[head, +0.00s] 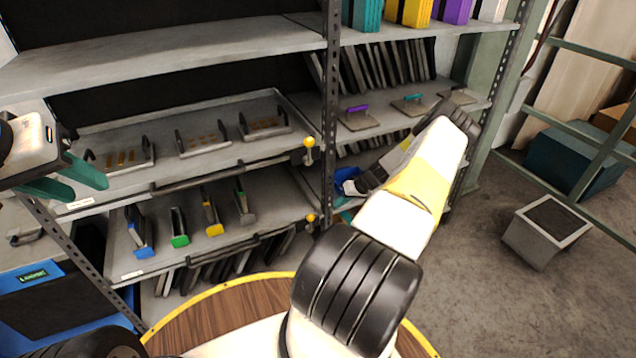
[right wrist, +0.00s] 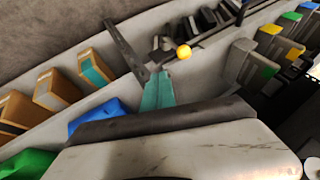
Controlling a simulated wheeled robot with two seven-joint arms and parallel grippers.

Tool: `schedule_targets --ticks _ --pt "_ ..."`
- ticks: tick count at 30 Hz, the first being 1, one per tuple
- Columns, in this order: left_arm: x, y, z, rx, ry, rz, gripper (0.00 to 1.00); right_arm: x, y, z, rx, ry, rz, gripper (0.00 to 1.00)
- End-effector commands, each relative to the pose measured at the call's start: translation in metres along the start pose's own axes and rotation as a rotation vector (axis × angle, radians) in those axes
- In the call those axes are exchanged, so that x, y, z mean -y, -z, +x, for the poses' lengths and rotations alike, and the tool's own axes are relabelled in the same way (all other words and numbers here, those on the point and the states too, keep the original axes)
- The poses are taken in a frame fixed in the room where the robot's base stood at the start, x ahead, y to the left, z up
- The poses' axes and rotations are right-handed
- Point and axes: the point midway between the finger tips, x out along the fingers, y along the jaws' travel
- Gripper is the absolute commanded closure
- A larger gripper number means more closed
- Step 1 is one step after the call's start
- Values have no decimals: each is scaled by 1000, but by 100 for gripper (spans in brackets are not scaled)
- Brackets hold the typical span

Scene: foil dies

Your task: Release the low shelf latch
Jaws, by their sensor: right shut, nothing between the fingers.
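The low shelf latch (head: 311,218) has a yellow ball knob at the right front corner of the lower pull-out shelf. A yellow knob (right wrist: 184,52) also shows in the right wrist view, just beyond the teal fingertips of my right gripper (right wrist: 160,84). That gripper is shut and empty; whether it touches the knob I cannot tell. In the head view my right arm hides most of it. My left gripper (head: 75,182) is open and empty at the left, in front of the shelving.
A similar yellow-knobbed latch (head: 309,143) is on the upper pull-out shelf (head: 225,150). The lower shelf (head: 285,205) carries several coloured-end dies. A perforated upright (head: 329,110) stands just right of the latches. A grey bin (head: 540,240) stands on open floor at right.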

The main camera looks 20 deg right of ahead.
Motion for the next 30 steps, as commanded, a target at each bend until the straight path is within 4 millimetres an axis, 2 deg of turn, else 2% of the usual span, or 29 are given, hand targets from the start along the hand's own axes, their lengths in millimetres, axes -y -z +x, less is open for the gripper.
schedule_targets --ticks 3,9,12,18,30 --pt "0 0 0 0 0 0 64 1 -1 29 2 3 0 100" --pt "0 0 0 0 0 0 64 2 -1 70 1 2 0 100" --pt "0 0 0 0 0 0 64 17 -1 76 2 3 -2 100" --pt "0 0 0 0 0 0 64 31 -3 87 1 1 0 100" --pt "0 0 0 0 0 0 64 33 -3 88 0 1 0 100"
